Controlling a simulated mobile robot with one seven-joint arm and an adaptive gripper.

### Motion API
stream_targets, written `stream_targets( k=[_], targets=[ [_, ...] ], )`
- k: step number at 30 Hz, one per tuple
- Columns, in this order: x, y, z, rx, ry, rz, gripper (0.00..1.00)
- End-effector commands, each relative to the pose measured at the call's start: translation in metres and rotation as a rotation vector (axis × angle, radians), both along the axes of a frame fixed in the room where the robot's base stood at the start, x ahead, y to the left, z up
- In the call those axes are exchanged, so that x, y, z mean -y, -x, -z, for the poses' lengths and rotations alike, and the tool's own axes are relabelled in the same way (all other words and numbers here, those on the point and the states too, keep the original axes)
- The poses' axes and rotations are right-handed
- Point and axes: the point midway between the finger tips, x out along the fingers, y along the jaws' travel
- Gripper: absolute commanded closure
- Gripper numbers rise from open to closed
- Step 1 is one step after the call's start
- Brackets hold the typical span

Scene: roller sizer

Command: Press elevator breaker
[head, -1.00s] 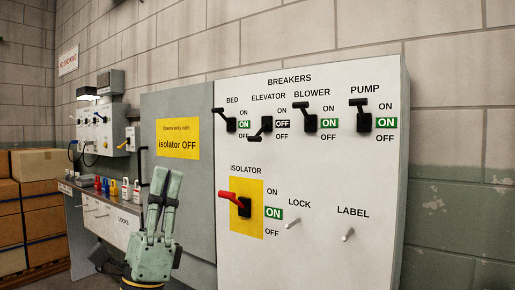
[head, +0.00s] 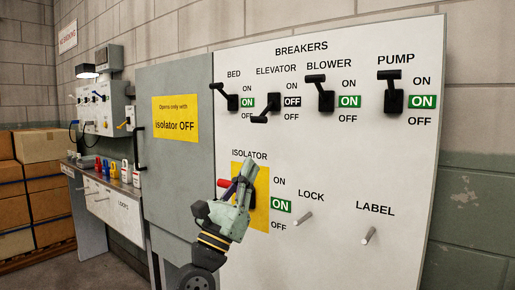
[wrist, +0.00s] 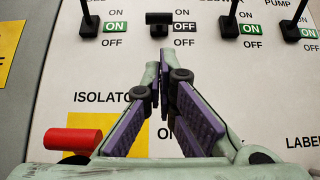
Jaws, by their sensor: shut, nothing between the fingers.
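The elevator breaker (head: 273,103) is a black lever switch under the word ELEVATOR on the white panel. Its handle points down and its indicator reads OFF. In the wrist view the elevator breaker (wrist: 159,24) is at the top centre, straight beyond my fingertips. My gripper (head: 250,168) is shut and empty, in front of the isolator area and below the elevator breaker. In the wrist view my gripper (wrist: 163,65) points up toward the elevator breaker, apart from it in the picture. It partly hides the red-handled isolator (head: 224,183), whose indicator reads ON.
The bed (head: 232,102), blower (head: 326,100) and pump (head: 391,101) breakers sit alongside, handles up and reading ON. Lock (head: 303,218) and label (head: 369,236) pegs stick out lower right. A grey door (head: 180,170) is on the left, beyond it a bench with coloured locks.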

Motion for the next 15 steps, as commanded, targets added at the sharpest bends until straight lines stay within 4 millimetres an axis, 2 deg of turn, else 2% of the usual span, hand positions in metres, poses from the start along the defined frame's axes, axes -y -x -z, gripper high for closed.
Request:
stream_targets(
  k=[9, 15],
  targets=[
    [0.022, -0.028, -0.046, 0.003, 0.0, 0.003, 1.0],
    [0.032, -0.043, -0.066, 0.0, 0.001, 0.002, 1.0]
  ],
)
